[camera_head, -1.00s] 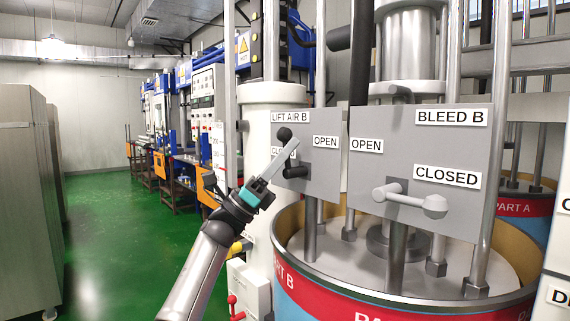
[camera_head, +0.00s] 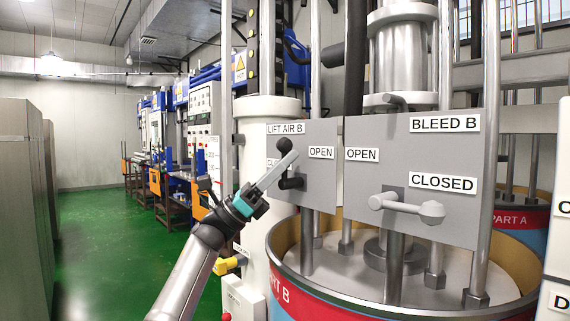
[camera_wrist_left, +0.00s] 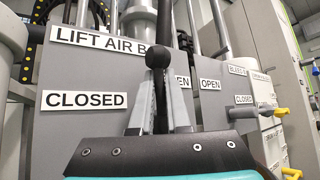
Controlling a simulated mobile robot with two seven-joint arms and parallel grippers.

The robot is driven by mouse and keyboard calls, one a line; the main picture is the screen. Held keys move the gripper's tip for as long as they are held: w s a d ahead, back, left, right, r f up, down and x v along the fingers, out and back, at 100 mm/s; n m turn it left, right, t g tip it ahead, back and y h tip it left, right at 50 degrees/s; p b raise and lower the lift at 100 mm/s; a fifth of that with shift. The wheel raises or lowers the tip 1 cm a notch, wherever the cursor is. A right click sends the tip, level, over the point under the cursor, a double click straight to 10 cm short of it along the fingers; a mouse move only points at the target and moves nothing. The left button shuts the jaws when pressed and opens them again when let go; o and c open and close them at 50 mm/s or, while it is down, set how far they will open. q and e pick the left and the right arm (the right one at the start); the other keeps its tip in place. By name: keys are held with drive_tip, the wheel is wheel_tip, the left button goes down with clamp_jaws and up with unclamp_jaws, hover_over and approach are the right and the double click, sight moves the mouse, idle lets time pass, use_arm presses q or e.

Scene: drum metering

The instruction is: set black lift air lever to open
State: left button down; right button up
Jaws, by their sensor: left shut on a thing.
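The black lift air lever (camera_head: 284,146) stands on a grey panel (camera_head: 321,185) under the "LIFT AIR B" label. Its ball knob points up, between the CLOSED label on the left and the OPEN label (camera_head: 321,152) on the right. My left gripper (camera_head: 288,161) reaches up to it from the lower left and is shut on it. In the left wrist view the lever (camera_wrist_left: 157,56) rises between the two grey fingers, knob above them; the CLOSED label (camera_wrist_left: 85,100) is left, and OPEN is partly hidden by a finger. My right gripper is not in view.
The bleed panel (camera_head: 448,157) with its grey lever (camera_head: 407,207) stands close to the right. A large drum (camera_head: 390,310) with metal rods is below. A white column (camera_head: 257,150) is behind the lever. Green floor (camera_head: 110,250) lies open at left.

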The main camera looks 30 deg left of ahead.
use_arm(q)
drive_tip(key=shift+s+a+r, duration=0.1)
drive_tip(key=shift+a+r, duration=0.05)
drive_tip(key=shift+r, duration=0.2)
drive_tip(key=c, duration=1)
unclamp_jaws()
drive_tip(key=shift+o, duration=0.5)
drive_tip(key=shift+f, duration=0.1)
drive_tip(key=shift+f, duration=0.1)
drive_tip(key=shift+a+f, duration=0.1)
drive_tip(key=shift+f, duration=0.1)
drive_tip(key=v, duration=1.4)
drive_tip(key=shift+s+a+f, duration=0.15)
drive_tip(key=shift+s+f, duration=0.05)
drive_tip(key=shift+f, duration=0.05)
drive_tip(key=shift+c, duration=0.3)
